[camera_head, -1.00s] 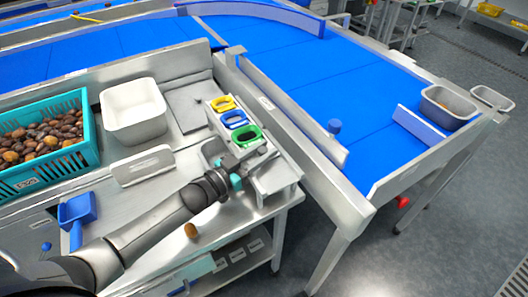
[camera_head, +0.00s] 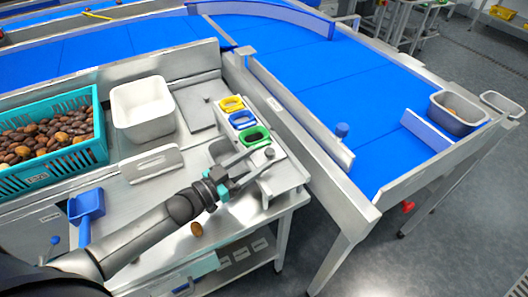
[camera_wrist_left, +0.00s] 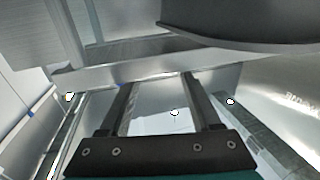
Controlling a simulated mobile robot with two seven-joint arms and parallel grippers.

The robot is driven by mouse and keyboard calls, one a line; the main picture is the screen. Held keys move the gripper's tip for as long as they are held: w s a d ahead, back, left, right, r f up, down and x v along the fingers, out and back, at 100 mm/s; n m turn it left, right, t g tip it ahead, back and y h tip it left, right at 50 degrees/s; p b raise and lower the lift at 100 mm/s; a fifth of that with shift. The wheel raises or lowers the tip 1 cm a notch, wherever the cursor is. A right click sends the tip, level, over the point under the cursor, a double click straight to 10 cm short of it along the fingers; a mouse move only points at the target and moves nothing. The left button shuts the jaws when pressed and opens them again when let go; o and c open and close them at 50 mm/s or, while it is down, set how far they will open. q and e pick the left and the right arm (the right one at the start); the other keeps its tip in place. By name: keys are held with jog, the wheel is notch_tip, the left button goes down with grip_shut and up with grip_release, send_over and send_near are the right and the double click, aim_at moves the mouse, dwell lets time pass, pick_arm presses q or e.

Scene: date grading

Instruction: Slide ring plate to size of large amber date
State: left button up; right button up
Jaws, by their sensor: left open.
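The ring plate carries a yellow ring (camera_head: 231,103), a blue ring (camera_head: 241,119) and a green ring (camera_head: 255,136) in a row along the sorting fixture. A grey round knob (camera_head: 269,152) shows just in front of the green ring. My left gripper (camera_head: 259,161) is open and empty at the front end of the fixture, its fingers pointing toward the knob. Whether it touches is unclear. The wrist view shows the two spread fingers (camera_wrist_left: 158,85) over metal surfaces. A brown-amber date (camera_head: 196,229) shows near the bench's front edge. My right gripper is out of view.
A teal crate (camera_head: 55,174) of dates and a white bin (camera_head: 115,112) stand at the left. A blue scoop (camera_head: 86,204) lies in front. A blue conveyor (camera_head: 335,80) with metal side walls runs behind and right. A grey tray (camera_head: 480,121) sits at its far end.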

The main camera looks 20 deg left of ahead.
pick_arm(q)
jog(key=shift+v, duration=1.2)
